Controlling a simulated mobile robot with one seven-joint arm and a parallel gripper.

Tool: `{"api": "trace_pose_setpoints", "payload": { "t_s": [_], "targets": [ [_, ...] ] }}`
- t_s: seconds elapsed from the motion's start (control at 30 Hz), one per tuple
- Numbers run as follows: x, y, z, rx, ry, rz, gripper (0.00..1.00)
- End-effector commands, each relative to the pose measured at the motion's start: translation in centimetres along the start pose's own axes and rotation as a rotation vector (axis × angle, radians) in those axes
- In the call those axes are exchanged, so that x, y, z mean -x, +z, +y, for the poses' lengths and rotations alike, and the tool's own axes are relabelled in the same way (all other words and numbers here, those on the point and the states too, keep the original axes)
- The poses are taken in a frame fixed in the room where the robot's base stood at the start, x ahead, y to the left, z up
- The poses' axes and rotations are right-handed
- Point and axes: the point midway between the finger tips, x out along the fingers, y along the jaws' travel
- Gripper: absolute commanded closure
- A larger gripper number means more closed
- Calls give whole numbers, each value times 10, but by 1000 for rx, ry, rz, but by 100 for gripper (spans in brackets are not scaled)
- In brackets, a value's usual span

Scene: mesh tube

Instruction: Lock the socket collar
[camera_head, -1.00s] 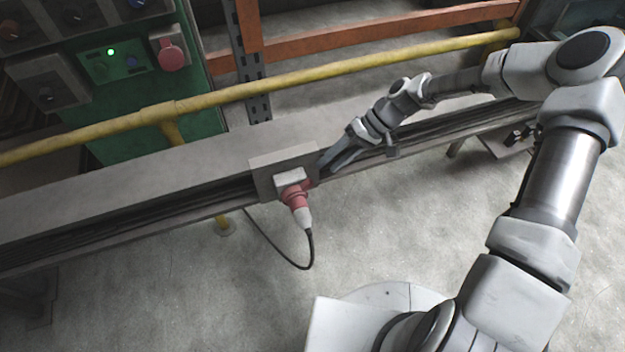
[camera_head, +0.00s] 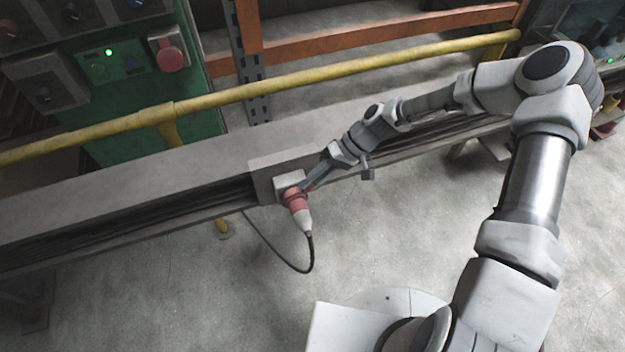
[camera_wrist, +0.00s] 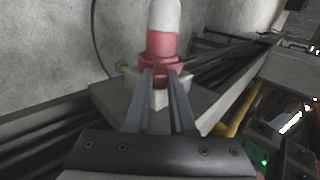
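The red socket collar (camera_head: 294,197) sits around the joint of a plug and a pale socket box (camera_head: 288,180) on the grey rail. The plug's whitish rear end (camera_head: 304,219) points down and toward me, with a black cable. In the wrist view the red collar (camera_wrist: 148,62) is straight ahead, with a small red lug (camera_wrist: 160,72) on it. My gripper (camera_wrist: 160,73) has a gap between its fingers, and the tips reach the collar on either side of the lug. I cannot tell whether they touch it. In the head view my gripper (camera_head: 306,186) is at the collar's right side.
A grey mounting plate (camera_head: 262,172) holds the socket on the long rail (camera_head: 110,208). A yellow pipe (camera_head: 330,76) runs behind. A green control panel (camera_head: 125,65) with a red button stands at the back left. The black cable (camera_head: 285,260) hangs in a loop over open floor.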

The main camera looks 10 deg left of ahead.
Motion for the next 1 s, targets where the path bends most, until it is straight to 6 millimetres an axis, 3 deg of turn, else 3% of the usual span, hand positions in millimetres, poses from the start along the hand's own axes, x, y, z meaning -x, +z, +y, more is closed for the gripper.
{"api": "trace_pose_setpoints", "payload": {
  "t_s": [0.03,0.1,0.87,0.9,1.0],
  "targets": [
    [0,0,0,0,0,0,91],
    [0,0,0,0,0,0,100],
    [0,0,8,0,-106,1,100],
    [0,0,8,0,-106,1,76],
    [0,0,8,0,-106,1,58]
  ]
}}
